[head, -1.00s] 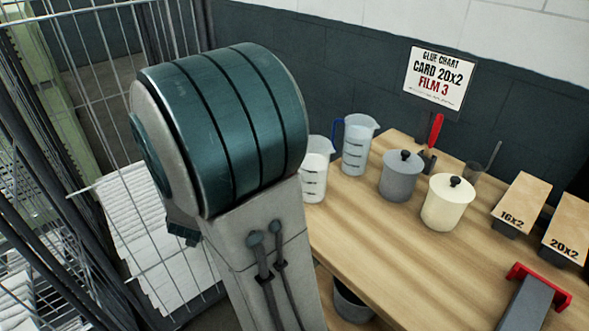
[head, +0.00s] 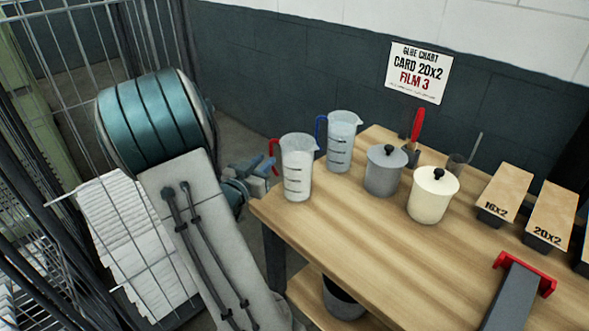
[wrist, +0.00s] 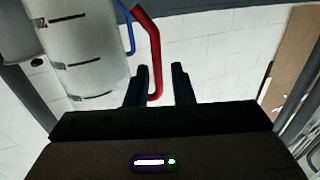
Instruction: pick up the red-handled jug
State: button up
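The red-handled jug (head: 297,174) is clear with dark level marks and stands upright at the table's near left corner. Its red handle (head: 273,149) faces left, toward my gripper (head: 264,164). My gripper is just left of the jug, fingers pointing at the handle. In the wrist view the jug (wrist: 85,55) fills the upper left. The handle (wrist: 155,50) reaches down between the two dark fingertips of my gripper (wrist: 160,80), nearer the left one. The fingers stand apart, with a gap to the right of the handle.
A blue-handled jug (head: 341,145) stands just behind. A grey lidded pot (head: 385,175) and a cream lidded pot (head: 432,202) are to the right. A wire cage (head: 75,90) is at left. The table's front middle (head: 370,260) is clear.

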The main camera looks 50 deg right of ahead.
jog(key=shift+s+p+x, duration=0.2)
jog(key=shift+p+x, duration=0.25)
jog(key=shift+x, duration=2.5)
grip_shut()
jog(key=shift+r, duration=0.1)
